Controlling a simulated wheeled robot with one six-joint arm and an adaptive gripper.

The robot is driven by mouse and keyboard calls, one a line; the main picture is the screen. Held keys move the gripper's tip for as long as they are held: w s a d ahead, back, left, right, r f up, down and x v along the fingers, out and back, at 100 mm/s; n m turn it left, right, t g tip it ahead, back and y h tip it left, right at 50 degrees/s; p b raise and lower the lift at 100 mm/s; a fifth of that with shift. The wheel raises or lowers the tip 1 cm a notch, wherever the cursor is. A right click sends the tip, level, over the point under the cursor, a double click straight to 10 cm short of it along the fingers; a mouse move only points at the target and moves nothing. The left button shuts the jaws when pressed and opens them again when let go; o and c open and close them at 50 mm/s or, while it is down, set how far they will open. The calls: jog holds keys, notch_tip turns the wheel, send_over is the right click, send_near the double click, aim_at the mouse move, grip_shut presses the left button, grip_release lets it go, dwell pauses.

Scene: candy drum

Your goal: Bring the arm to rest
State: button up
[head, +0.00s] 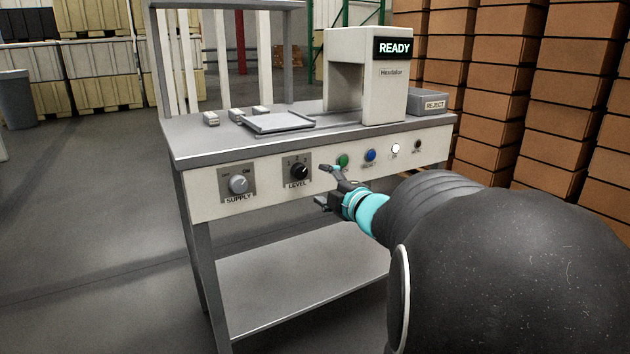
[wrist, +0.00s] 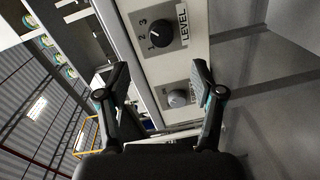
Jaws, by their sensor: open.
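My gripper (head: 328,185) is open and empty, in front of the workbench's front panel, just below and right of the black LEVEL knob (head: 299,171). In the wrist view its two fingers (wrist: 160,90) are spread apart. Beyond them the LEVEL knob (wrist: 160,33) and the grey SUPPLY knob (wrist: 177,98) show on the pale panel. In the head view the SUPPLY knob (head: 238,184) is at the panel's left. No contact between gripper and panel can be made out. My dark arm reaches in from the lower right.
The bench (head: 330,195) carries a white machine (head: 385,95) reading READY, a REJECT box (head: 425,102) and a flat tray (head: 272,123). A green button (head: 342,160) and a blue button (head: 370,155) sit on the panel. Stacked cartons (head: 560,100) stand at right.

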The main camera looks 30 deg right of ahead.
jog(key=shift+s, duration=0.8)
jog(key=s+d+f+m+g+h, duration=0.5)
jog(key=d+f+m+h, duration=0.15)
jog(key=d+m, duration=0.25)
jog(key=s+a+f+m+g, duration=0.3)
jog(key=s+f+m+g, duration=0.2)
jog(key=s+m, duration=0.15)
jog(key=s+a+y, duration=0.2)
jog(key=s+a, duration=0.2)
jog(key=a, duration=0.4)
jog(key=s+a+g+y+p, duration=0.1)
jog(key=s+a+y, duration=0.1)
jog(key=s+a, duration=0.3)
jog(key=s+a+y, duration=0.2)
jog(key=s+a, duration=0.3)
jog(key=a, duration=0.8)
jog(key=shift+r+g, duration=0.3)
jog(key=shift+r, duration=0.15)
